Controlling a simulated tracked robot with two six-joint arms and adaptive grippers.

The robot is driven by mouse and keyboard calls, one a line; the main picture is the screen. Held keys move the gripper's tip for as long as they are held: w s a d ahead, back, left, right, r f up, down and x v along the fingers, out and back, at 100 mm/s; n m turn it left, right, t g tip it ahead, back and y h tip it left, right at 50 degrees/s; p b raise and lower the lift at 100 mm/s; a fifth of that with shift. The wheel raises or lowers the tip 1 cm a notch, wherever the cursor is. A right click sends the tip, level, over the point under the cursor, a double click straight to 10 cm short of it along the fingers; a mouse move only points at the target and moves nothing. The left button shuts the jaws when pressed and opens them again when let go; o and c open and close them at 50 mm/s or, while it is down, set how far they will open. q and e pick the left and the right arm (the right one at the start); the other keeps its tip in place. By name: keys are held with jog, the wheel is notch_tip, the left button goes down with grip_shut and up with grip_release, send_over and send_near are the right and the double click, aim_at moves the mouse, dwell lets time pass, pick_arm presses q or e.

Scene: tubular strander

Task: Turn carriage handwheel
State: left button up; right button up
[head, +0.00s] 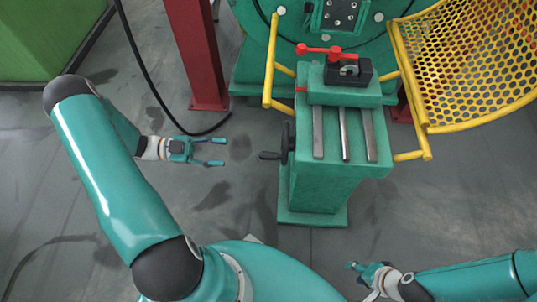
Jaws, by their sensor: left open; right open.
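The carriage handwheel (286,143) is a dark wheel seen nearly edge-on, on the left side of the green carriage stand (329,183). Its dark crank grip (270,155) sticks out to the left. My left gripper (221,152) is open and empty, with its fingers pointing right toward the grip and a gap between them. My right gripper (351,267) is at the lower right, below the stand and away from the wheel. It is open, and no object shows in it.
A red lever (322,50) and black clamp block (348,71) sit on the carriage above metal rails (345,135). Yellow rails (270,65) and a yellow mesh guard (470,60) flank it. A red post (199,55) and black cable (150,80) stand left. Grey floor is clear around my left gripper.

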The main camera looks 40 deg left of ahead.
aim_at(269, 154)
pick_arm(q)
jog(key=b+x, duration=0.1)
jog(key=x, duration=1.3)
jog(key=shift+s+b, duration=0.1)
jog(key=shift+b, duration=0.2)
grip_shut()
jog(key=shift+d, duration=0.2)
jog(key=shift+a, duration=0.1)
